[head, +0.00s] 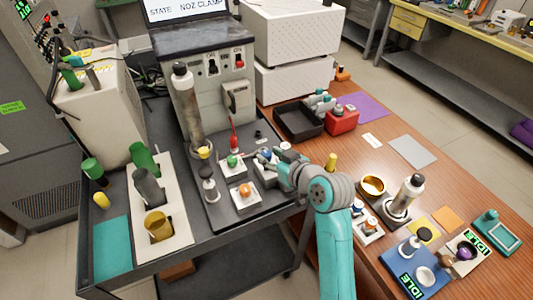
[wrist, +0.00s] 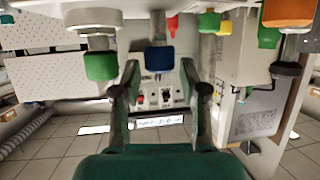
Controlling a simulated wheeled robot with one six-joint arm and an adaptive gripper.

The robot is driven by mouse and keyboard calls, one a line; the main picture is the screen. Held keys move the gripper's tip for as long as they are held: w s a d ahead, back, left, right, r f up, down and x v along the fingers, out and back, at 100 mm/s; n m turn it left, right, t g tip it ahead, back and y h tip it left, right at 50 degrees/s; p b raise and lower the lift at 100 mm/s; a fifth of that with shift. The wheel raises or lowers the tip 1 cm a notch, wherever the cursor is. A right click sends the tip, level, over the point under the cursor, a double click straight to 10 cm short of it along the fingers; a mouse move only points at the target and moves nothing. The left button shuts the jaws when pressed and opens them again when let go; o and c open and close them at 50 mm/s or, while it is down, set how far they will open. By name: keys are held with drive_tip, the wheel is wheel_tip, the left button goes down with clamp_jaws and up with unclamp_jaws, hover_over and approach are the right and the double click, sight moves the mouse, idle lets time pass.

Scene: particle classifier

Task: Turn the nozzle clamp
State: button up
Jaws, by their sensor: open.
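The grey machine (head: 222,90) carries a screen (head: 185,8) reading "STATE NOZ CLAMP". A row of coloured knobs stands on the dark deck in front of it. My gripper (head: 272,164) is at the right end of this row, beside a small blue part. In the wrist view, which looks upside down, my gripper (wrist: 160,75) is open. A blue knob (wrist: 160,58) sits between its fingertips, with gaps visible on both sides. I cannot tell for sure which part is the nozzle clamp. My gripper hides part of the deck in the head view.
A green knob (head: 232,160) and an orange knob (head: 245,190) stand close left of my gripper. A red-tipped rod (head: 234,138) rises behind. A clear column (head: 187,110) stands further left. A black tray (head: 298,122) and red box (head: 342,121) lie to the right.

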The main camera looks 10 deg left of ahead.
drive_tip(key=shift+x, duration=1.4)
clamp_jaws()
drive_tip(key=shift+s+m+h, duration=0.1)
drive_tip(key=shift+m+h, duration=0.2)
drive_tip(key=m+t+h, duration=0.3)
drive_tip(key=m+h, duration=0.1)
drive_tip(key=shift+a+h, duration=0.1)
drive_tip(key=shift+h, duration=0.2)
drive_tip(key=m+h, duration=0.5)
drive_tip(key=h, duration=0.1)
drive_tip(key=shift+m, duration=0.4)
